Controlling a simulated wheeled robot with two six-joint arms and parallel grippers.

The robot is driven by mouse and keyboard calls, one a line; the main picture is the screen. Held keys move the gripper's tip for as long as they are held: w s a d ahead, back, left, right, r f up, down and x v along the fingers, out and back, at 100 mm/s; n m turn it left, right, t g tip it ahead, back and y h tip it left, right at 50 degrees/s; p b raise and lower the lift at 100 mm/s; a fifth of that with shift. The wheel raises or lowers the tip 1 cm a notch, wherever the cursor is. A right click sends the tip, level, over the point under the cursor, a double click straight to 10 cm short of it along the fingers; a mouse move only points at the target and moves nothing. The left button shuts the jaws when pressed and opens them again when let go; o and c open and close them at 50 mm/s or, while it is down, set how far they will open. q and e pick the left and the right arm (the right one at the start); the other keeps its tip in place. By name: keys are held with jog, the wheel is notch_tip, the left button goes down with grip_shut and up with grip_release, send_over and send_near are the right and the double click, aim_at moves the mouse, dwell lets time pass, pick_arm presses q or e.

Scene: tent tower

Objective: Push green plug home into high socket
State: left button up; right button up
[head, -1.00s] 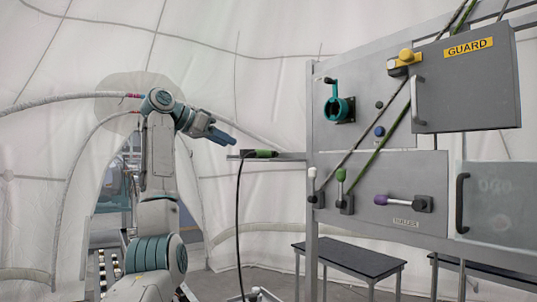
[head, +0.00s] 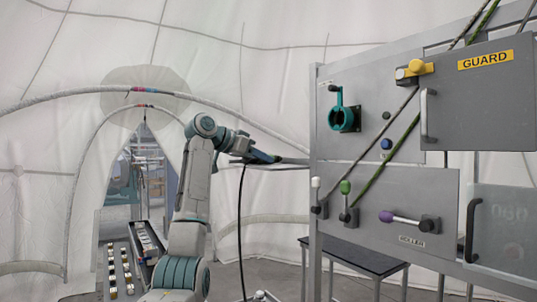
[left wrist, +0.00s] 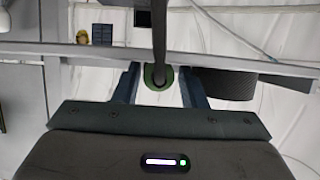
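The green plug (left wrist: 149,75) shows end-on in the left wrist view, with its dark cable (left wrist: 159,30) across its middle. My left gripper (head: 266,157) is at the grey bracket left of the panel, where the plug sits. In the left wrist view the fingers of my left gripper (left wrist: 163,88) stand on either side of the plug, with gaps between. In the head view the gripper hides the plug, and the cable (head: 240,225) hangs below. I cannot tell which part of the panel is the high socket. My right gripper is not in view.
The grey panel (head: 440,185) carries a teal crank (head: 343,118), a blue knob (head: 386,144), several levers and a yellow-labelled guard door (head: 480,105). Diagonal cables cross its front. A dark table (head: 355,257) stands below. Space left of the bracket is fairly open.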

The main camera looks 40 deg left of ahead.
pick_arm(q)
jog(key=shift+s, duration=0.15)
jog(key=shift+d, duration=0.1)
jog(key=c, duration=0.8)
jog(key=shift+r, duration=0.15)
